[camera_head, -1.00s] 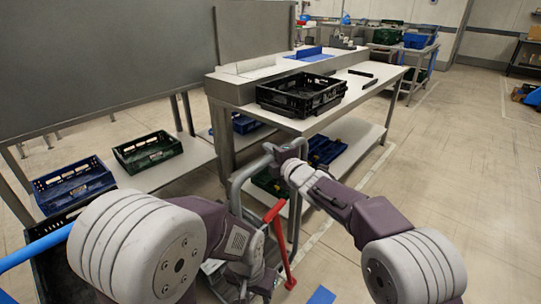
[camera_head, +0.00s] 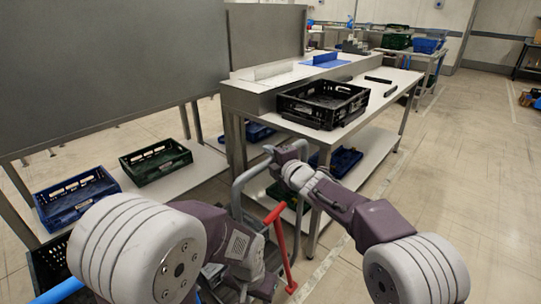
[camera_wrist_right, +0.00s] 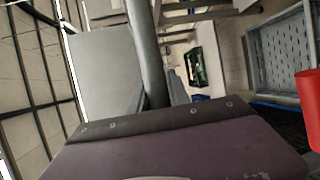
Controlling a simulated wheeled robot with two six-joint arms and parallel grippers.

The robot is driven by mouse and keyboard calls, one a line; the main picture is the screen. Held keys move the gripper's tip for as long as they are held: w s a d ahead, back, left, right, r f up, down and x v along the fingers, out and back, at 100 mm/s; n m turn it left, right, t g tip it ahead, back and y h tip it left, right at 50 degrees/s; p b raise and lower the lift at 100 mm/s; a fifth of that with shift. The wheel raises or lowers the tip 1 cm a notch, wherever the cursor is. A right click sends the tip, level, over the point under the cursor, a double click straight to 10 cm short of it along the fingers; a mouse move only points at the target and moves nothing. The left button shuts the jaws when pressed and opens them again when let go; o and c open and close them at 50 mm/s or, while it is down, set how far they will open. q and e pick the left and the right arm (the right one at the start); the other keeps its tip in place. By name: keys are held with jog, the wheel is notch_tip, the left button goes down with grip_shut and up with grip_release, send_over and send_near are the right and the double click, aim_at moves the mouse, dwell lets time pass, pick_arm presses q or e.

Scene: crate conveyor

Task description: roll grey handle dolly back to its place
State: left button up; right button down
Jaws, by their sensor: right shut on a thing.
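The dolly's grey tube handle (camera_head: 238,195) stands in front of the workbench in the head view. My right gripper (camera_head: 274,153) is shut on the top bend of this handle. In the right wrist view the grey tube (camera_wrist_right: 147,45) runs down between the two fingers of the right gripper (camera_wrist_right: 156,88). The dolly's base is mostly hidden behind my left arm. My left arm enters at lower left; its gripper cannot be made out clearly.
A red handle (camera_head: 283,245) stands close right of the grey one; a blue handle (camera_head: 58,291) is at lower left. The workbench (camera_head: 255,101) holds a black crate (camera_head: 322,104). Blue (camera_head: 75,198) and green (camera_head: 156,163) crates sit on a low shelf. Floor at right is clear.

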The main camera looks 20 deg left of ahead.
jog(key=shift+r, duration=0.1)
jog(key=c, duration=1.6)
grip_release()
jog(key=o, duration=0.4)
jog(key=shift+a, duration=0.2)
jog(key=shift+c, duration=0.2)
jog(key=shift+d, duration=0.1)
jog(key=b+v, duration=0.1)
jog(key=v, duration=0.7)
jog(key=shift+s+d, duration=0.25)
jog(key=shift+s, duration=0.05)
jog(key=shift+r, duration=0.1)
